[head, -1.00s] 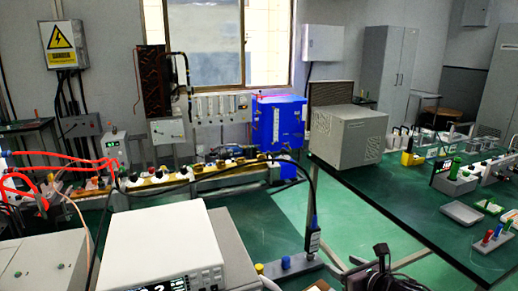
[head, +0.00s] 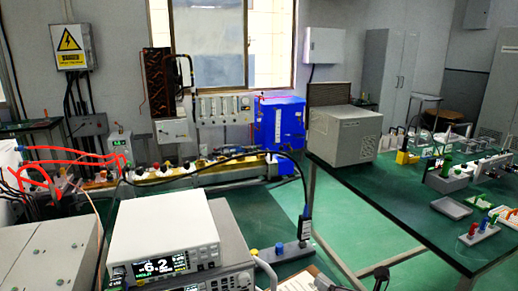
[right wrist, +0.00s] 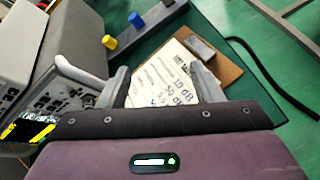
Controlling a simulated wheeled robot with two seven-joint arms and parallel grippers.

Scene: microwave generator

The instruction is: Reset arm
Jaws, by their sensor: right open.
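My right gripper (head: 353,280) shows at the bottom edge of the head view, right of the white instrument; only its dark finger ends are in frame. In the right wrist view my right gripper (right wrist: 158,86) is open, its two grey fingers apart with nothing held between them. A brown clipboard (right wrist: 222,66) with printed paper lies beyond and below the fingers. My left gripper is not in view.
A white instrument (head: 165,232) with a lit display stands at front left. A grey box (head: 345,133) and several small parts sit on the right green table (head: 400,190). A blue knob (right wrist: 136,20) and yellow knob (right wrist: 109,42) stand on a grey bar.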

